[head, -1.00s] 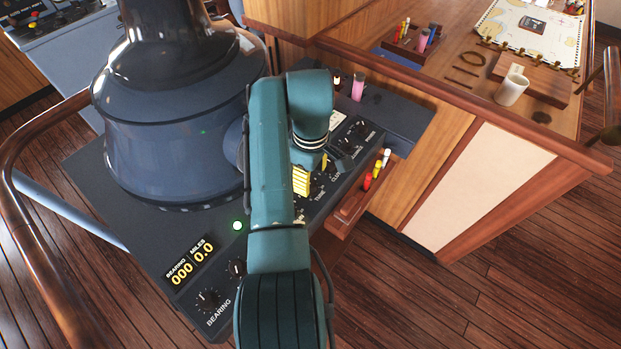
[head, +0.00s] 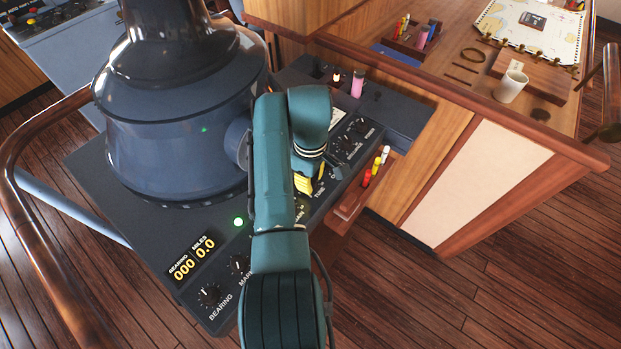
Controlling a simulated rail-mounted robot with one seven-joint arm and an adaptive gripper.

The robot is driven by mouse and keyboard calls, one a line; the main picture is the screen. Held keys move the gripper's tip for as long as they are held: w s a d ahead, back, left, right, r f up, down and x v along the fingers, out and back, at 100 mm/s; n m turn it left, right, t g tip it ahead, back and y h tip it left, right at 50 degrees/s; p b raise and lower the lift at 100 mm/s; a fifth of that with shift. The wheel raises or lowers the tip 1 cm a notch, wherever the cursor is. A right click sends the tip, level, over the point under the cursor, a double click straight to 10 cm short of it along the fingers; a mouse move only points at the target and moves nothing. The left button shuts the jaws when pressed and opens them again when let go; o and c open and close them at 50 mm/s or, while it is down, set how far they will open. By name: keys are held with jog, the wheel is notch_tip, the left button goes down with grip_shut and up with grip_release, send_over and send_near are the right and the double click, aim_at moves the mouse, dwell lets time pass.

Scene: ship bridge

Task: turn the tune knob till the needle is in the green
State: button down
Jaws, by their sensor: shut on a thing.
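My gripper (head: 311,179) points down at the console, its yellow fingers low over the row of knobs beside the partly visible TUNE label (head: 319,194). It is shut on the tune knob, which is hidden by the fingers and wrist. A small part of a pale dial face (head: 336,117) shows behind my arm. Its needle and any green band cannot be made out.
The dark console (head: 130,215) carries a big blue-grey housing (head: 175,120) left of my arm. More knobs (head: 350,140) stand beyond the gripper. A wooden pen tray (head: 350,205) is close on the right. A pink tumbler (head: 357,84) stands behind.

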jog(key=m, duration=1.2)
jog(key=shift+m, duration=1.8)
jog(key=shift+f+m, duration=0.1)
jog(key=shift+m, duration=0.2)
jog(key=c, duration=0.8)
grip_release()
